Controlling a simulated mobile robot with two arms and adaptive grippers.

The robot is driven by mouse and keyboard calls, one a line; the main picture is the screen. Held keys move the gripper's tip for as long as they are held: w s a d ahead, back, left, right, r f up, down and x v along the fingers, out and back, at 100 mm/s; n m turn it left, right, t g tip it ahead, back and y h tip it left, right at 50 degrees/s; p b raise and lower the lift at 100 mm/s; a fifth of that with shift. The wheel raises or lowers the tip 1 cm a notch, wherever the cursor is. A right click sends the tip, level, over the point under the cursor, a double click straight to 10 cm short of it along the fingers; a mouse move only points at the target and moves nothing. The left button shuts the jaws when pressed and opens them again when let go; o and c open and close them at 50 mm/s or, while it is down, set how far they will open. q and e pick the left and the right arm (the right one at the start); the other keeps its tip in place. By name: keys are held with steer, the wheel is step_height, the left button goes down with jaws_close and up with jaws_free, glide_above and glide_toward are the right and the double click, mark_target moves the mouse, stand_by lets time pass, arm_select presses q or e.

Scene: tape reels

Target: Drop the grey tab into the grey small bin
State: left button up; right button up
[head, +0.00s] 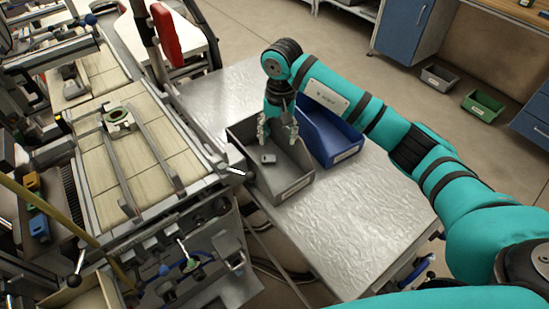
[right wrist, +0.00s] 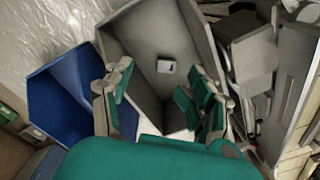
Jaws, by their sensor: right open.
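The grey tab (head: 268,158) is a small grey block lying inside the grey small bin (head: 292,188), on its floor. It also shows in the right wrist view as a pale grey piece (right wrist: 166,66) on the floor of the grey bin (right wrist: 190,28). My right gripper (head: 278,138) is above the bin, pointing down, with its fingers spread apart and nothing between them. In the right wrist view its two fingers (right wrist: 160,90) frame the bin, and the tab lies apart from them. My left gripper is in neither view.
A blue bin (head: 335,140) stands right beside the grey bin on the metal table (head: 370,225). A machine with a tiled bed (head: 140,155) is to the left. The table's front part is bare. Another grey bin (head: 440,76) and a green bin (head: 484,104) are on the floor behind.

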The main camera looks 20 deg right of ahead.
steer(key=shift+r, duration=0.1)
step_height(320, 180, up, 12)
steer(key=shift+d, duration=0.2)
steer(key=shift+s+f, duration=0.15)
steer(key=shift+f, duration=0.05)
stand_by(0.5)
